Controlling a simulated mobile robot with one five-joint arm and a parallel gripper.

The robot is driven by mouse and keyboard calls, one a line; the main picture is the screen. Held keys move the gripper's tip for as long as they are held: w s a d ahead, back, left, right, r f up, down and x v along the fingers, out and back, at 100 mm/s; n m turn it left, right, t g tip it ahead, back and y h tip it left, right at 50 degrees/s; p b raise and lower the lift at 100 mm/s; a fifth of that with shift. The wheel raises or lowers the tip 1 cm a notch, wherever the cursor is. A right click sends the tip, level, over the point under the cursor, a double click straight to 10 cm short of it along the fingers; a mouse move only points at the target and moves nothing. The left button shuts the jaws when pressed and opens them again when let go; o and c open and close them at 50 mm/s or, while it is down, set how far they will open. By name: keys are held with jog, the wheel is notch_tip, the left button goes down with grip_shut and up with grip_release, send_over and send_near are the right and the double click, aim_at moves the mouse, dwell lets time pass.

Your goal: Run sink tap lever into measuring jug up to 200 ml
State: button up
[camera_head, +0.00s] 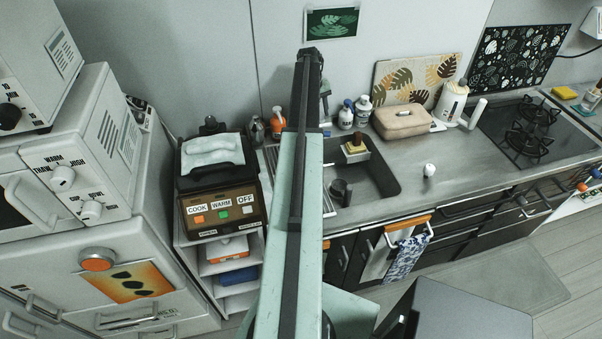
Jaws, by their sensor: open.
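The sink (383,186) is set in the grey counter right of my arm, which hides its left part. A slim grey upright piece (325,97), possibly the tap, shows just right of my arm behind the sink; its lever cannot be made out. A dark grey cylindrical vessel (341,191) stands in the sink close to my arm; I cannot tell whether it is the measuring jug. No scale or water level is readable. My gripper (311,53) is at the far end of the raised arm, high in the picture, open, and touches nothing visible.
A sponge-topped item (355,149) sits at the sink's back edge. Bottles (362,108), a beige case (401,120) and a white kettle (451,101) line the counter back. A small white object (429,170) stands right of the sink. A cooker unit (222,205) is at left.

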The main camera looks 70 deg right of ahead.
jog(key=shift+c, duration=0.3)
grip_shut()
jog(key=s+n, duration=0.1)
jog(key=d+n, duration=0.1)
jog(key=n, duration=0.1)
jog(key=shift+s+d, duration=0.3)
jog(key=shift+s, duration=0.05)
